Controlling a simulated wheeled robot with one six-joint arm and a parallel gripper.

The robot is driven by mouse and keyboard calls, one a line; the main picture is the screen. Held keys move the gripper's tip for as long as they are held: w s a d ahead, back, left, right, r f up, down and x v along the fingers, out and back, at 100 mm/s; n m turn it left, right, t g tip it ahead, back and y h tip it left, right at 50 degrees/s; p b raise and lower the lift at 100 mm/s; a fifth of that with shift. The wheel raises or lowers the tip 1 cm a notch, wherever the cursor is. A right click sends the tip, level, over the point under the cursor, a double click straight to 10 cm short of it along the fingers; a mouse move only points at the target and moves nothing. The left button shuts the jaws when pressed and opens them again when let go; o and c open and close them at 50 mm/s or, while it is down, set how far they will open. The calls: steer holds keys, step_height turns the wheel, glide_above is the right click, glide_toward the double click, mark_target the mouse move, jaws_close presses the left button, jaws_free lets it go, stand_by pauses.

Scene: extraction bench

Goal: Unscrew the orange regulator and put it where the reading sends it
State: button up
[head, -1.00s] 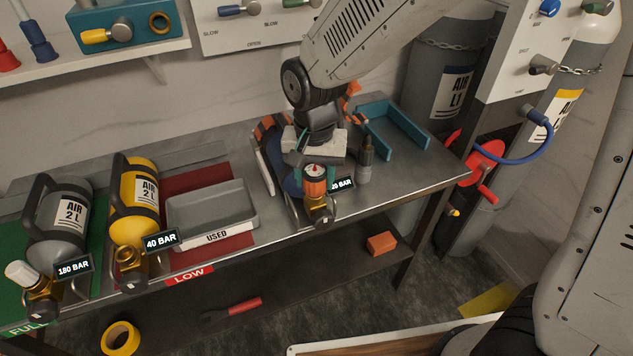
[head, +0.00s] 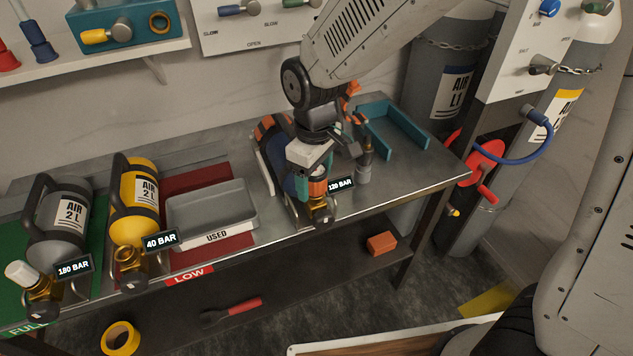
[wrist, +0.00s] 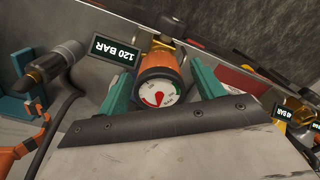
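The orange regulator (wrist: 158,76) has a round white gauge with a red needle. It is on the valve of a blue cylinder (head: 285,165) lying on the bench, tagged 120 BAR (head: 340,184). My gripper (head: 317,182) is over that valve, and its teal fingers stand on either side of the regulator, as the wrist view (wrist: 161,78) shows. The fingers are very close to its sides; I cannot tell whether they touch it. In the head view the gripper hides much of the regulator.
A grey USED tray (head: 248,213) is to the left, on the red LOW zone. A yellow cylinder (head: 138,215) reads 40 BAR, a grey cylinder (head: 65,215) 180 BAR on green.

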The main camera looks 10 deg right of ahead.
steer(key=m, duration=2.2)
